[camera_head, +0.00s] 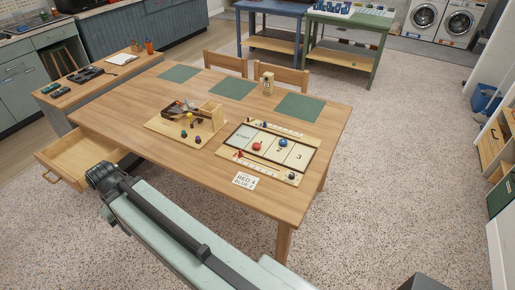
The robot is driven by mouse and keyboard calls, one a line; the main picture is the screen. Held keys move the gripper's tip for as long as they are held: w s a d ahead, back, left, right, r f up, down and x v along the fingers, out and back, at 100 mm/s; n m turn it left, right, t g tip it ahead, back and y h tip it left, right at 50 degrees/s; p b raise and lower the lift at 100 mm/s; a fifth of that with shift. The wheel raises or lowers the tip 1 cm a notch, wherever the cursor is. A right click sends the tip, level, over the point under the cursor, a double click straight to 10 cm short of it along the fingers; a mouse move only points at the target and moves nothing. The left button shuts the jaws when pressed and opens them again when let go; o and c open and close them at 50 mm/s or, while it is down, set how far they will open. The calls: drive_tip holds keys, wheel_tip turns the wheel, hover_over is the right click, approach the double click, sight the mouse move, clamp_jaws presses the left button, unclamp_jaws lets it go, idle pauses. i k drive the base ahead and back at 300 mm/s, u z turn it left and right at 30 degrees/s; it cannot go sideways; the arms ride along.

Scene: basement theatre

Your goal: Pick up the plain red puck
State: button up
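A red puck (257,146) sits on the game board (243,134) near the line between the "START" and "1" squares. Whether it is plain on top is too small to tell. A blue puck (283,142) sits to its right, near the "2". My arm reaches from the bottom edge to a dark joint over the table's left side, well left of the red puck. No gripper fingers show.
The board lies on a wooden table (225,178) beside a wooden tray (164,127) with several small balls. A "RED 4 BLUE 2" card (245,181) lies in front. An open drawer (62,171) juts out left.

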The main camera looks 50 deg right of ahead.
sight(256, 146)
drive_tip(key=z, duration=0.05)
drive_tip(key=i, duration=1)
drive_tip(key=u, duration=0.05)
